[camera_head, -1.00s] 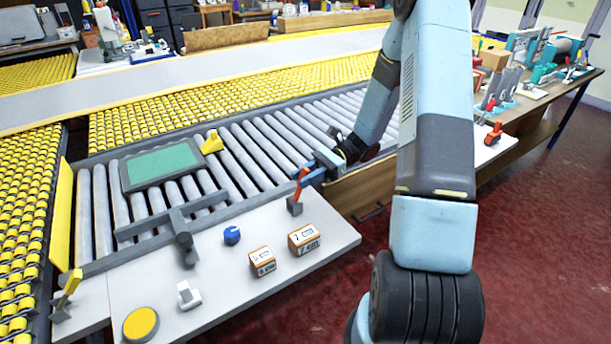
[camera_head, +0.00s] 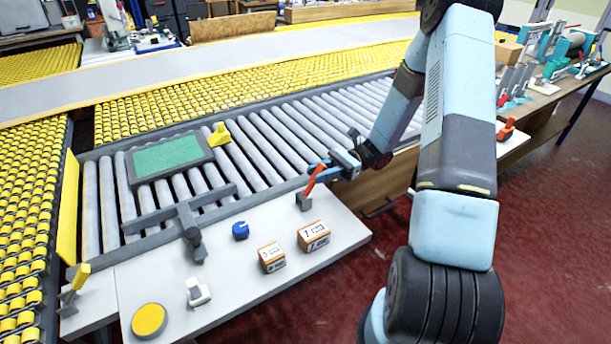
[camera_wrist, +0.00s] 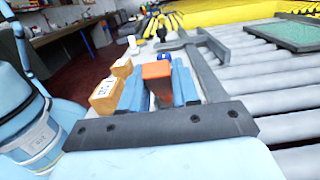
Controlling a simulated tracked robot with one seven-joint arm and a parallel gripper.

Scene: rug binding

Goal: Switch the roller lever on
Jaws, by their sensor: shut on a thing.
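A red lever (camera_head: 313,183) rises from a small dark grey base (camera_head: 304,202) at the far right corner of the white panel (camera_head: 345,232), beside the rollers. It leans to the right, toward my arm. My gripper (camera_head: 321,170) is shut on the upper part of this lever. In the wrist view, the lever's orange-red top (camera_wrist: 157,71) sits between the two blue fingers of my gripper (camera_wrist: 158,88). The fingers hide much of the lever's shaft there.
A yellow lever (camera_head: 80,277) stands at the left. A green-topped tray (camera_head: 168,156) lies on the rollers.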

